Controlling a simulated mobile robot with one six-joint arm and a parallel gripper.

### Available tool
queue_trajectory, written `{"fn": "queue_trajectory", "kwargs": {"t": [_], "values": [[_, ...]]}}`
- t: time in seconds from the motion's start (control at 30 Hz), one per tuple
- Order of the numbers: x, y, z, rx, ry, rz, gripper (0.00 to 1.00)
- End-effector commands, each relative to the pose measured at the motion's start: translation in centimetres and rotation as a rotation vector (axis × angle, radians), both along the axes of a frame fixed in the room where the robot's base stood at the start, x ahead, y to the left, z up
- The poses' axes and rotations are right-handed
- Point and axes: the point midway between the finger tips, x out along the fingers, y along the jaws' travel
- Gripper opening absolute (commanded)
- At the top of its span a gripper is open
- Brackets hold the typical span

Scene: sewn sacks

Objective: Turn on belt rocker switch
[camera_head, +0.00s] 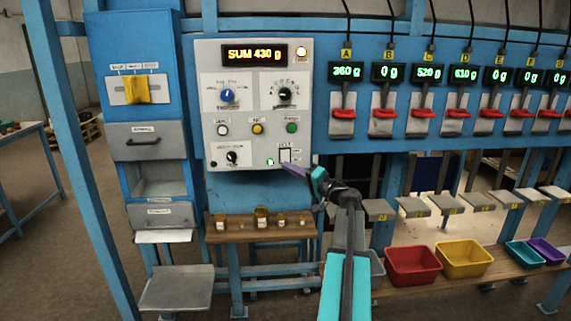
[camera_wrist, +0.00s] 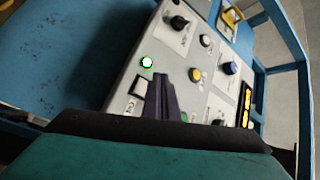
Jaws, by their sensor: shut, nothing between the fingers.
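The belt rocker switch (camera_head: 285,155) sits at the lower right of the grey control panel (camera_head: 210,100). In the wrist view the rocker (camera_wrist: 139,88) is a pale rectangle in a dark frame. In the wrist view the shut fingers (camera_wrist: 165,95) are right next to the rocker. I cannot tell whether they touch it.
The panel also carries a blue knob (camera_head: 228,96), a black knob (camera_head: 284,94), a yellow button (camera_head: 257,128), a green button (camera_head: 292,127) and a display (camera_head: 254,54) reading SUM 430 g. A wooden shelf (camera_head: 240,234) with small jars stands below. Red levers line the right side.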

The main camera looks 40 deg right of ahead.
Motion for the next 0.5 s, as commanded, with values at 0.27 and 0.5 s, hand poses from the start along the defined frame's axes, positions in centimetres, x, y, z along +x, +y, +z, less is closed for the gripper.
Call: {"fn": "queue_trajectory", "kwargs": {"t": [0.27, 0.5], "values": [[-1.4, 1.2, 0.2, -0.001, 0.000, 0.000, 0.00], [-1.6, 1.3, 0.3, 0.000, 0.000, 0.000, 0.00]]}}
